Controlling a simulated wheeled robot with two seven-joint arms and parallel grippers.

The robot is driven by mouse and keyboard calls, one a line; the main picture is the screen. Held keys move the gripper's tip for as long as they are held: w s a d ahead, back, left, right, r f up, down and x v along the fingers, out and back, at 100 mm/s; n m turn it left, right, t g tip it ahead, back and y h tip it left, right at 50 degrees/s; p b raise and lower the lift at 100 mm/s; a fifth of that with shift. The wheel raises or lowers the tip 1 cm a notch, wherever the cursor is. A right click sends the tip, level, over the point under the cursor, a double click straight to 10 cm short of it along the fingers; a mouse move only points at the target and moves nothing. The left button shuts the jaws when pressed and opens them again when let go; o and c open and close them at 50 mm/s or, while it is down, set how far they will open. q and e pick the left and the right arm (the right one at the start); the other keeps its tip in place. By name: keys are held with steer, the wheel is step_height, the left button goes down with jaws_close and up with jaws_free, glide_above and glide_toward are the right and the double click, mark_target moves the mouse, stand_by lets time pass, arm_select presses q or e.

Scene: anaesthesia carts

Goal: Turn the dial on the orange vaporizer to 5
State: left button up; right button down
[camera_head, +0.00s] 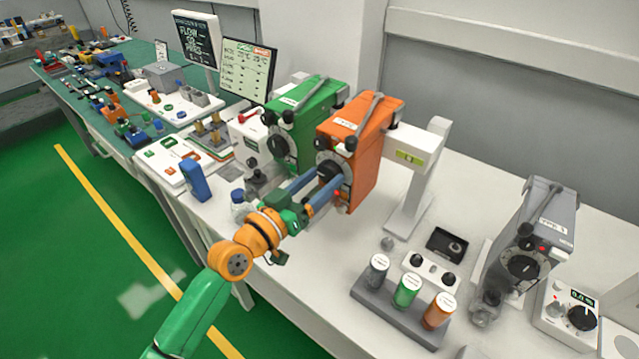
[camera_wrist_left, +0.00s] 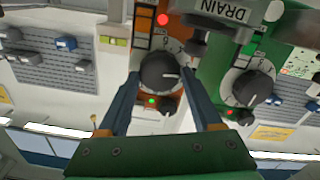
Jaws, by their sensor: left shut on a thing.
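The orange vaporizer (camera_head: 372,150) stands on the white bench right of the green vaporizer (camera_head: 307,125). Its black dial (camera_head: 328,172) faces my left gripper (camera_head: 325,178), which is shut on the dial from the front. In the left wrist view the dial (camera_wrist_left: 160,72) sits between the two blue fingers of the left gripper (camera_wrist_left: 161,80). The dial's pale pointer line faces right in that view. The scale numbers around it are too small or hidden to read, so I cannot tell the setting. My right gripper is in neither view.
A grey vaporizer (camera_head: 535,235) stands at the right near a small display unit (camera_head: 570,318). A grey rack (camera_head: 395,310) with several capped bottles lies at the front. A blue block (camera_head: 195,181) stands left of my arm.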

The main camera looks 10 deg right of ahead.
arm_select(q)
steer(key=shift+n, duration=0.8)
steer(key=o, duration=1.4)
steer(key=shift+d, duration=0.1)
steer(key=b+v, duration=0.1)
steer(key=v, duration=0.6)
